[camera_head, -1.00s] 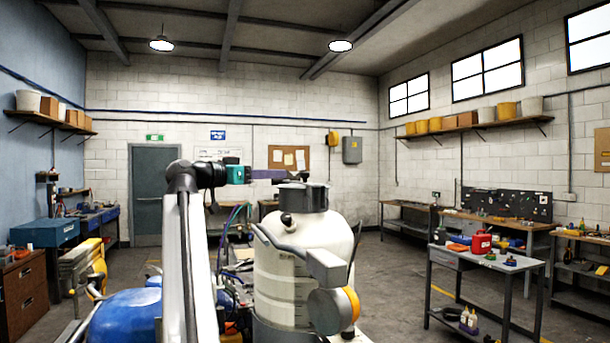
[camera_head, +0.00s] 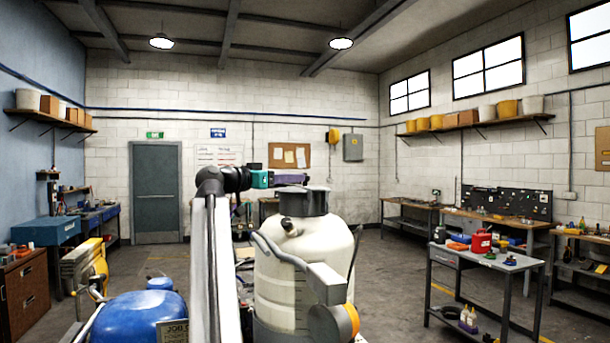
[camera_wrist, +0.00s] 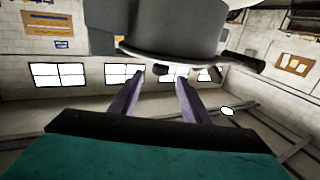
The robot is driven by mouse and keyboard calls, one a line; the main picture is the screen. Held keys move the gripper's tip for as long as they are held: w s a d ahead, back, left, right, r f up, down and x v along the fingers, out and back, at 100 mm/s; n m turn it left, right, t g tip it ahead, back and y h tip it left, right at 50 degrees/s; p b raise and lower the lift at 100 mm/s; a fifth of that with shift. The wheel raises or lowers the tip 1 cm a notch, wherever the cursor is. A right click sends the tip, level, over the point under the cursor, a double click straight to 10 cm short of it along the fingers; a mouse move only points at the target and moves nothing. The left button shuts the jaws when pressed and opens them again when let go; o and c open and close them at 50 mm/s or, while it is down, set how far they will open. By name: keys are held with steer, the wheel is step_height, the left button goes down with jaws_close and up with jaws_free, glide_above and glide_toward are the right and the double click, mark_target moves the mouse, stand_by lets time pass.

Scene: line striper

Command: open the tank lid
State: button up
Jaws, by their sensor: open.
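The white tank (camera_head: 290,265) stands upright in the middle of the head view. Its dark grey lid (camera_head: 303,203) sits on top and looks closed. My gripper (camera_head: 303,178) is at the height of the lid's upper edge, close to it. In the wrist view, which looks upside down, a grey cylinder with a rim, apparently the lid (camera_wrist: 175,35), fills the top middle, with a dark bar sticking out to the right. My two purple fingers (camera_wrist: 158,76) are apart, with nothing between them, tips pointing towards the rim. Whether they touch it is unclear.
A blue rounded container (camera_head: 135,318) is at the lower left, near my arm. A grey hose and box (camera_head: 326,283) with an orange-rimmed round part are on the tank's front. A metal cart (camera_head: 485,265) with a red can stands on the right. Open floor lies between.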

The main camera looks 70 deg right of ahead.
steer(key=shift+p+x, duration=1.05)
steer(key=shift+x, duration=2.35)
jaws_close()
